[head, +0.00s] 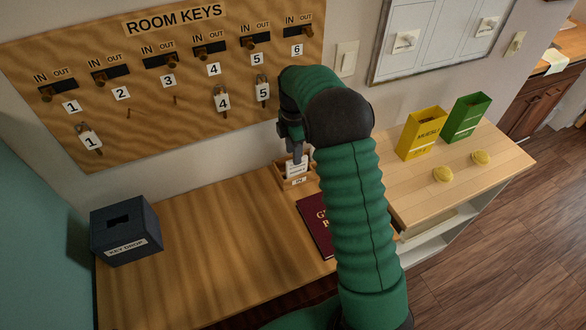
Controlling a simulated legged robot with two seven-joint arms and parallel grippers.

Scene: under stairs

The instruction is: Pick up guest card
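A white card (297,167), likely the guest card, stands upright in a small wooden holder (284,175) on the desk. A small label is on the holder's front. My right gripper (294,154) points down at the top of the card, in front of the wall. Its fingertips are at or very near the card's top edge. The fingers are small and dark here, and I cannot tell whether they are closed on the card. My green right arm hides the area to the right of the holder. My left gripper is out of view.
A dark red book (315,228) lies beside the holder, partly hidden by my arm. A dark key drop box (125,230) stands at the desk's left. A key board (200,95) hangs behind. Yellow (422,132) and green (466,117) boxes stand right. The desk's middle is clear.

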